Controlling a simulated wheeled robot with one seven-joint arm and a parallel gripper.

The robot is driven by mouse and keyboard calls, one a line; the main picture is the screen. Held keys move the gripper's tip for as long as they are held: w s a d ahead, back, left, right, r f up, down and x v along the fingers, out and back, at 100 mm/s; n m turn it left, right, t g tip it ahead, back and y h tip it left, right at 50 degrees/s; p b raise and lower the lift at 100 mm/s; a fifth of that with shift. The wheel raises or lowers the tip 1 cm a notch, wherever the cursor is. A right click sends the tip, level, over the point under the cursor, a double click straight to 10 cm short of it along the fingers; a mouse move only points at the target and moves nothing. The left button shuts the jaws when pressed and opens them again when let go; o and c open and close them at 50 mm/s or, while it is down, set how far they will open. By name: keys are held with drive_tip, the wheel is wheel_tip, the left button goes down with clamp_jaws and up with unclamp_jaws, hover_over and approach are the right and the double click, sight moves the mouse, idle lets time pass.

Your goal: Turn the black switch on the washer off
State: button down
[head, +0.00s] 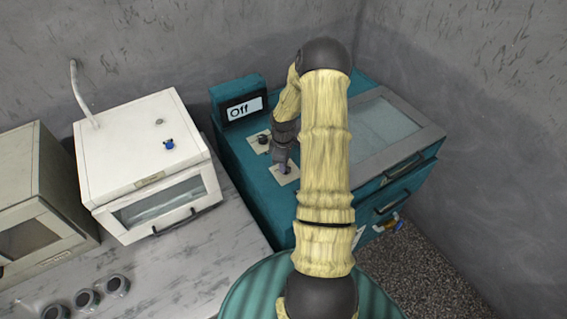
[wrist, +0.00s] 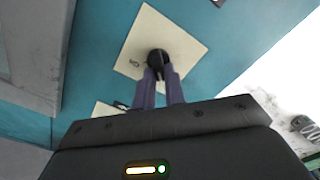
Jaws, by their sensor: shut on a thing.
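The teal washer (head: 240,165) stands against the back wall, and its small screen (head: 245,108) reads "Off". Two pale square plates sit on its top left side. A black switch (head: 263,139) shows on the farther plate. My gripper (head: 284,168) is at the nearer plate (head: 289,178). In the wrist view, the two purple fingers of my gripper (wrist: 159,76) are shut on a round black switch (wrist: 157,57) on a cream plate (wrist: 185,48). The fingers hide part of this switch, so its exact angle cannot be told.
A white box-shaped appliance (head: 140,130) with a blue knob stands left of the washer on a marble counter (head: 190,255). Another cabinet (head: 35,190) is farther left. My arm covers the middle of the washer; its grey-framed glass lid (head: 380,135) is at right.

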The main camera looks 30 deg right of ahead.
drive_tip(key=shift+w+r, duration=0.1)
drive_tip(key=c, duration=1.5)
unclamp_jaws()
drive_tip(key=shift+o, duration=0.2)
wheel_tip(320, 180, up, 17)
drive_tip(key=b, duration=0.3)
drive_tip(key=shift+r, duration=0.15)
